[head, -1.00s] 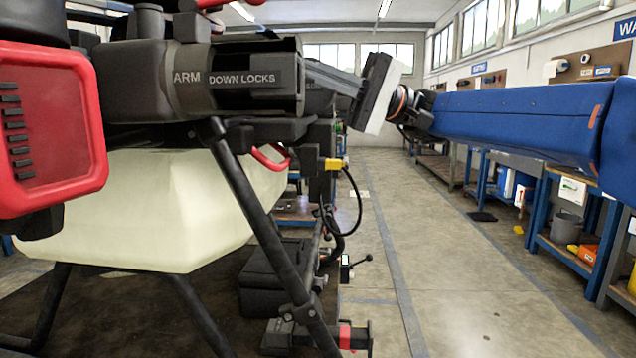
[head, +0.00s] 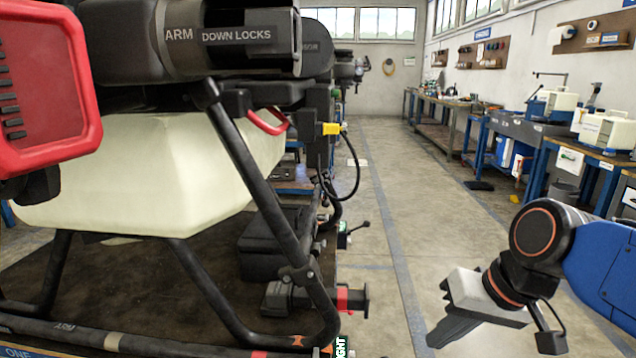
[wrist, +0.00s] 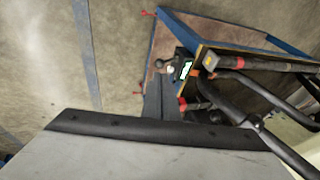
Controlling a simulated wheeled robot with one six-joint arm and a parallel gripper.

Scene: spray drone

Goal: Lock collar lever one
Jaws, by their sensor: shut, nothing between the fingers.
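My gripper (head: 441,334), with a pale block body and dark fingers, hangs at the lower right in the head view, shut and empty. It is over open floor, apart from the drone. In the wrist view its fingers (wrist: 160,97) point up the picture. On the drone, a red lever (head: 267,122) sits under the housing marked "ARM DOWN LOCKS" (head: 250,37). A small black lever with a ball knob (head: 364,225) stands near the platform edge; a similar lever (wrist: 168,64) beside a green label shows in the wrist view. I cannot tell which is collar lever one.
The drone's pale tank (head: 150,180) and black landing legs (head: 262,190) fill the left.

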